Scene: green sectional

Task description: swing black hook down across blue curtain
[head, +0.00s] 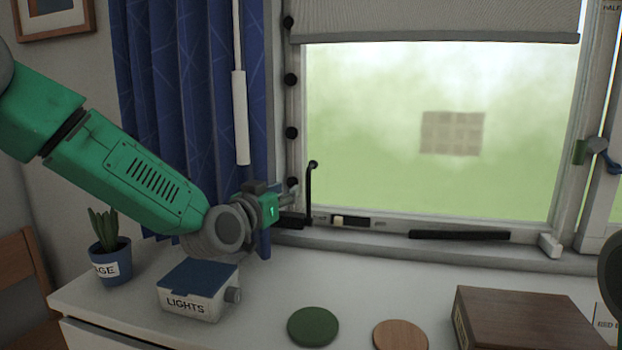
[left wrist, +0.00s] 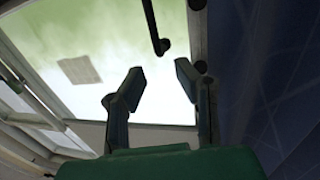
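The black hook (head: 310,183) stands upright at the window's lower left corner, its top bent over to the right. In the left wrist view the hook (left wrist: 153,24) shows as a dark bar ending in a rounded knob, just beyond my fingertips. The blue curtain (head: 185,80) hangs left of the window; in the left wrist view it (left wrist: 275,75) fills the right side. My right gripper is not in view.
The window sill (head: 400,243) runs behind a white top. On that top are a LIGHTS box (head: 190,304), a potted plant (head: 110,262), a green disc (head: 313,326), a wooden disc (head: 400,335) and a brown box (head: 520,322). A white rod (head: 240,115) hangs by the curtain.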

